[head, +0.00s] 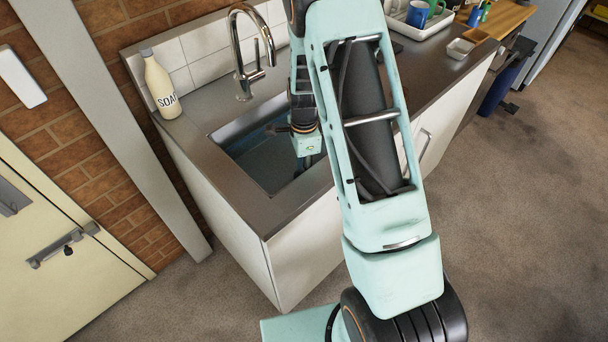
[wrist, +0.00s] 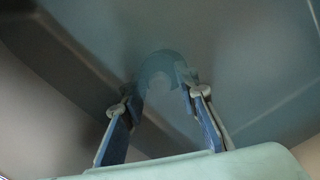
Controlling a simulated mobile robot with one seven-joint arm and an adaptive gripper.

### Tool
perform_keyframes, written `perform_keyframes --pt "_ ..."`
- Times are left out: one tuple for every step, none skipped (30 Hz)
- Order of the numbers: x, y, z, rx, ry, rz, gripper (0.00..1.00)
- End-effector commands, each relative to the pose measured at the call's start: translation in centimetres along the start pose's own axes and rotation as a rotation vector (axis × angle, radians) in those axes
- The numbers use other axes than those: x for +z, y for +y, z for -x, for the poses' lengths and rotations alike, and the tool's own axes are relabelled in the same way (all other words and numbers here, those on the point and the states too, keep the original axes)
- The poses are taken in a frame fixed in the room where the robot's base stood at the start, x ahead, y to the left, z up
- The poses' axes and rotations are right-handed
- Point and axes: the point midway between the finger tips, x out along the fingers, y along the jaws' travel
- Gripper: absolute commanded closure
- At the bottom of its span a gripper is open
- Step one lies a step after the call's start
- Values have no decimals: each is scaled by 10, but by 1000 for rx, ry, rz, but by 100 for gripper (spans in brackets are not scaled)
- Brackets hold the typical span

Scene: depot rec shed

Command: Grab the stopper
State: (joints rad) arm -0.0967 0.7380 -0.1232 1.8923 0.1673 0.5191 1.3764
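A pale blue-teal curved piece (wrist: 160,64), which looks like the stopper, shows in the wrist view on the sink floor. It is dim and its full outline is unclear. My gripper (wrist: 156,88) is open, its two fingers spread apart with the curved piece just beyond and partly between the tips. The right fingertip appears to overlap its edge; I cannot tell if they touch. In the head view my wrist hangs down into the sink (head: 229,137), and my arm hides part of the basin. The stopper cannot be made out there.
A curved metal tap (head: 240,52) stands behind the sink. A white soap bottle (head: 160,86) is at the counter's back left corner. A rack with mugs (head: 417,14) and small white dish (head: 460,48) are farther right. The basin walls enclose my gripper.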

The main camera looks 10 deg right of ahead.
Motion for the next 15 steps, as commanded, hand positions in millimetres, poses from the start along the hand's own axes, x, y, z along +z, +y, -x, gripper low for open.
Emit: perform_keyframes --pt "0 1 -1 2 0 0 83" --pt "0 1 -1 2 0 0 86" --pt "0 1 -1 2 0 0 90" --pt "0 1 -1 2 0 0 94" --pt "0 1 -1 3 0 0 97" --pt "0 1 -1 3 0 0 100" --pt "0 1 -1 3 0 0 100" --pt "0 1 -1 3 0 0 100" --pt "0 1 -1 3 0 0 100" --pt "0 2 -1 4 0 0 100" --pt "0 2 -2 4 0 0 100" --pt "0 2 -2 4 0 0 100" --pt "0 2 -2 4 0 0 100" --pt "0 2 -1 4 0 0 100" --pt "0 2 0 4 0 0 100"
